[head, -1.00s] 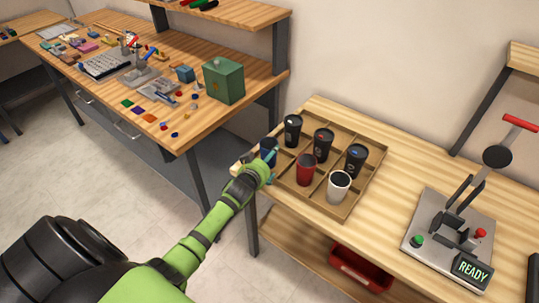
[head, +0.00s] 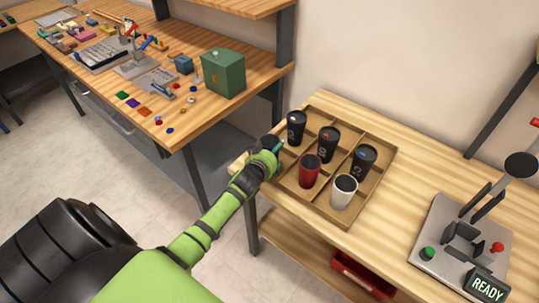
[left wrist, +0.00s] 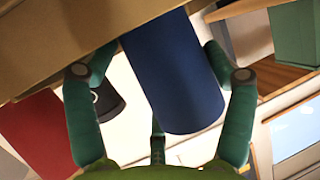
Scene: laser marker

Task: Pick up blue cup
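The blue cup (left wrist: 175,75) fills the middle of the left wrist view, between the fingers of my left gripper (left wrist: 160,60). The right-hand finger is close against its side, and a narrow gap shows at the left-hand finger, so the gripper looks open around the cup. In the head view, my left gripper (head: 273,155) is at the tray's left corner and hides most of the blue cup; only its dark top (head: 269,141) shows. The cup's far end is cut off by the tray in the wrist view. My right gripper is not in view.
The divided wooden tray (head: 334,213) holds a red cup (head: 309,172), a white cup (head: 343,193) and black cups (head: 328,144) close by. The laser marker (head: 460,240) stands to the right. A green box (head: 223,73) is on the other table.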

